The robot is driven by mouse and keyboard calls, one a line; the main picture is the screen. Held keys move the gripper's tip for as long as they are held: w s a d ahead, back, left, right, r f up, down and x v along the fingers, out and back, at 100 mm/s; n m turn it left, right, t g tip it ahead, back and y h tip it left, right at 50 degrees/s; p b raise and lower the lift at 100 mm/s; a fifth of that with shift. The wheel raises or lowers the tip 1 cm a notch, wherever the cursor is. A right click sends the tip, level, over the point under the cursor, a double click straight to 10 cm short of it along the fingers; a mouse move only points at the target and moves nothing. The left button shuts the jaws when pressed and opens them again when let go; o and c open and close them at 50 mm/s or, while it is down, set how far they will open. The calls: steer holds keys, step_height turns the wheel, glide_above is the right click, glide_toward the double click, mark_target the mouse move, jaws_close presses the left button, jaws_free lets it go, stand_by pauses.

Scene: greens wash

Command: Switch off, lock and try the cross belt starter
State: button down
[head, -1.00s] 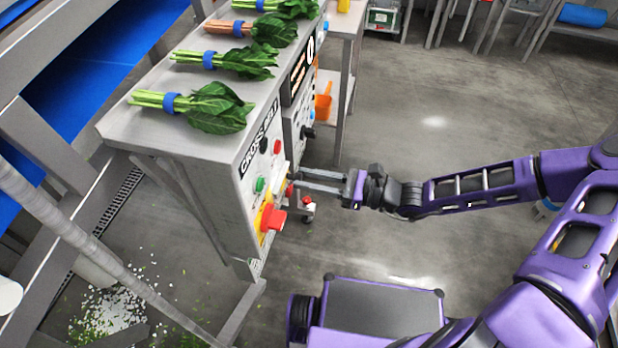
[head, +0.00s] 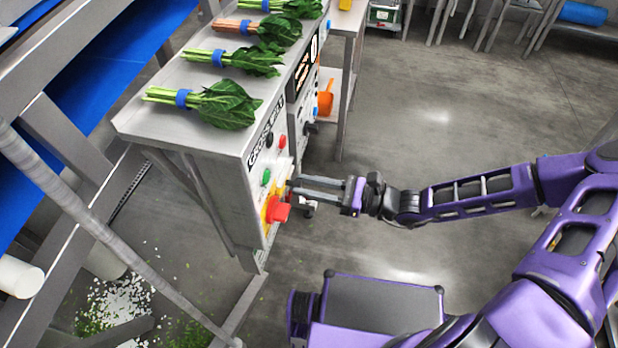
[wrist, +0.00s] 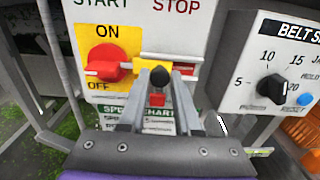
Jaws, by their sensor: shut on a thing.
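The cross belt starter (head: 263,185) is a pale panel on the near end of the steel bench. Its large red rotary handle (head: 277,210) sits on a yellow plate; the wrist view shows this handle (wrist: 108,61) between the ON and OFF marks, lying roughly sideways. My gripper (head: 318,188) is at the panel, just right of the handle. In the wrist view its fingers (wrist: 158,90) are shut on a small item with a black round part (wrist: 160,77) and a red part (wrist: 157,99), which I cannot identify surely. A yellow tab lies behind it.
A belt speed panel (wrist: 270,70) with a black knob stands close on the right in the wrist view. Bunches of greens (head: 222,104) lie on the bench top (head: 150,120). A blue conveyor (head: 100,70) runs at left. Floor right of the bench is open.

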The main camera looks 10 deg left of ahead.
steer(key=c, duration=0.6)
jaws_free()
steer(key=shift+s, duration=0.3)
steer(key=shift+w, duration=0.1)
steer(key=shift+d, duration=0.15)
steer(key=d, duration=0.5)
steer(key=s+d, duration=0.1)
steer(key=d, duration=1.1)
steer(key=shift+s+p, duration=0.25)
steer(key=shift+p, duration=0.15)
